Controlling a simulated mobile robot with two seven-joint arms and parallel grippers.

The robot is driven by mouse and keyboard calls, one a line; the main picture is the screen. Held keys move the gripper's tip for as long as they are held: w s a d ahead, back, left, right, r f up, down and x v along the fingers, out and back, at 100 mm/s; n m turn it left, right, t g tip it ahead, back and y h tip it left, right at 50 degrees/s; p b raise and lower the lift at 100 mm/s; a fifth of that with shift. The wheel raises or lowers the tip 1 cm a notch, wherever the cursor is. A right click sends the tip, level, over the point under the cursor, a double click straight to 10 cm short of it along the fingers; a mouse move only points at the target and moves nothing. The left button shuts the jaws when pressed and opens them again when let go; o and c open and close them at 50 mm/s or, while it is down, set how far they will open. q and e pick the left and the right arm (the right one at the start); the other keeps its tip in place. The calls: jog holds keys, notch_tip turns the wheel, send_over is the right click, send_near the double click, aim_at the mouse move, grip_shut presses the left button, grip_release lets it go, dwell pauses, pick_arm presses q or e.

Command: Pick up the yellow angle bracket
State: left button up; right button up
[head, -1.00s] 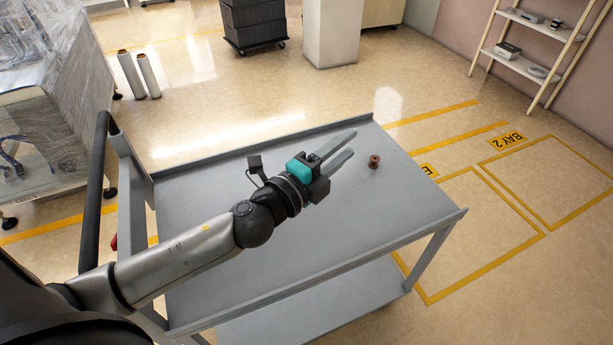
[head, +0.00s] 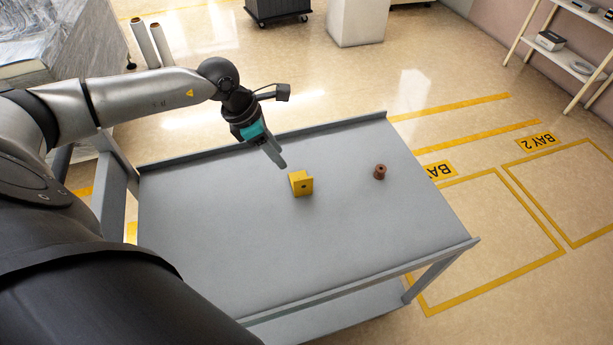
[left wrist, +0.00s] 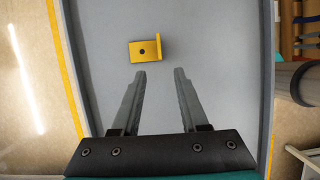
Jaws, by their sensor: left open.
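The yellow angle bracket (head: 301,184) sits on the grey cart top (head: 230,240), near the middle. It has a dark hole in one face. My left gripper (head: 279,160) hangs just left of and above the bracket in the head view, fingers pointing down toward the cart. In the left wrist view the bracket (left wrist: 146,50) lies beyond the fingertips, and the left gripper (left wrist: 160,74) is open with nothing between its fingers. The bracket is in full view in both frames and the fingers are apart from it. My right gripper is not in view.
A small brown spool-like part (head: 380,172) stands on the cart to the right of the bracket. The cart top has a raised rim at the back. The front and left of the top are clear. Yellow floor markings and a shelf (head: 565,45) lie beyond.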

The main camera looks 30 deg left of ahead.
aim_at(302, 179)
pick_arm(q)
jog(key=b+x, duration=0.1)
jog(key=x, duration=0.8)
jog(key=shift+w+d+f+b, duration=0.1)
jog(key=shift+d+f+b, duration=0.15)
jog(key=shift+b, duration=0.1)
jog(key=x, duration=0.2)
jog(key=b+x, duration=0.1)
jog(key=x, duration=0.1)
jog(key=shift+w+d, duration=0.1)
jog(key=shift+w, duration=0.3)
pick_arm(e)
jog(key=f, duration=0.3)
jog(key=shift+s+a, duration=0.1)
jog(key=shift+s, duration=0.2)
pick_arm(q)
jog(key=shift+c, duration=0.4)
grip_shut()
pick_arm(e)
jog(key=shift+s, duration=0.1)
